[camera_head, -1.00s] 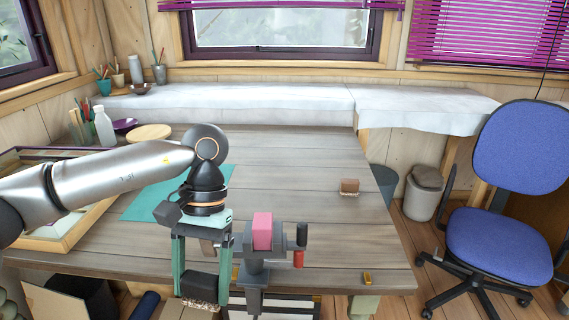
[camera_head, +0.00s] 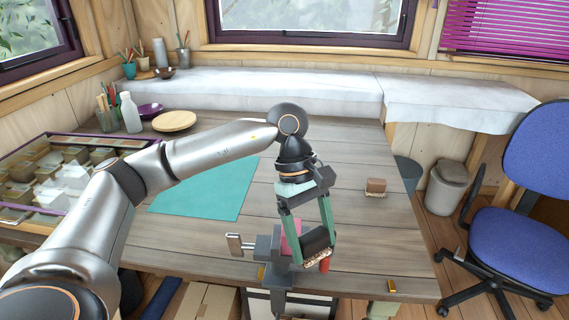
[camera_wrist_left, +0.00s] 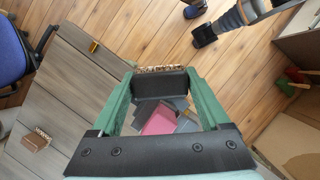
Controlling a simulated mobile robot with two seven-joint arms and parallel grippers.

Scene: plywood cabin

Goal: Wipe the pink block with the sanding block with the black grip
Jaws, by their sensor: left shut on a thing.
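My left gripper (camera_head: 311,236) is shut on the sanding block with the black grip (camera_head: 318,239), whose speckled brown underside shows at its lower edge. The pink block (camera_head: 290,236) is clamped in a grey vise (camera_head: 265,250) at the table's front edge, partly hidden behind the gripper's finger. In the head view, the held sanding block is at the right of the pink block. In the left wrist view, the black grip (camera_wrist_left: 160,84) spans the fingers and the pink block (camera_wrist_left: 160,119) shows between them. I cannot tell whether the two blocks touch. My right gripper is not in view.
A sanding block with a brown grip (camera_head: 376,187) lies on the table at the right. A teal mat (camera_head: 205,190) and a compartment tray (camera_head: 60,137) lie left. A blue chair (camera_head: 510,235) and bins stand beyond the right edge. The table between mat and brown sanding block is mostly clear.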

